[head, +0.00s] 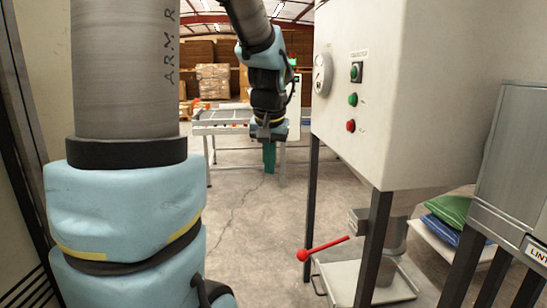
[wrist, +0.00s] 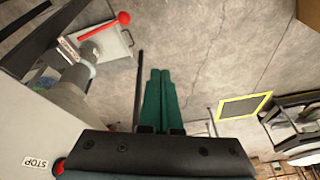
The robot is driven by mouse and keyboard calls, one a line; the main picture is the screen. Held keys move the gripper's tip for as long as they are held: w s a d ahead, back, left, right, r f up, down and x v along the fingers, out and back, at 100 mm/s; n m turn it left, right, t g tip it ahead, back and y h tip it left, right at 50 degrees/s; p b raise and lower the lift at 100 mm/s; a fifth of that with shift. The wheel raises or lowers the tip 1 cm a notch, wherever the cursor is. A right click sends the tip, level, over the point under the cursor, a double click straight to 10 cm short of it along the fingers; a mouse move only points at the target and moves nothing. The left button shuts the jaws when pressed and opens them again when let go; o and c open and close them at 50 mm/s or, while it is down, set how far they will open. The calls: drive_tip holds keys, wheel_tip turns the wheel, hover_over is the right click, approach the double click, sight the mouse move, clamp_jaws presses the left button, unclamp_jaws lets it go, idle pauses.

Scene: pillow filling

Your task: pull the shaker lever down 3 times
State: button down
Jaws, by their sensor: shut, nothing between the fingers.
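The shaker lever (head: 325,249) is a red rod with a red ball at its free end, low on the white machine, sticking out to the left and slanting down toward the ball. It also shows at the upper left of the wrist view (wrist: 105,27). My gripper (head: 269,158) hangs pointing down, left of the machine and higher than the lever, well apart from it. Its green fingers (wrist: 160,85) are together and empty in the wrist view.
The white machine (head: 400,90) with a gauge and buttons stands on dark legs at right. A metal tray (head: 345,285) lies under its spout (head: 392,237). Green and blue bags (head: 450,210) lie behind. A roller table (head: 220,122) stands further back. Floor left of the lever is clear.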

drive_tip(key=s+a+f+g, duration=0.1)
drive_tip(key=s+a+f, duration=0.1)
drive_tip(key=s+f, duration=0.3)
drive_tip(key=s+a+f+n+g+p, duration=0.1)
drive_tip(key=s+a+f, duration=0.2)
drive_tip(key=s+f, duration=0.2)
drive_tip(key=shift+s+a, duration=0.35)
drive_tip(key=shift+s, duration=0.8)
drive_tip(key=shift+w+r, duration=0.1)
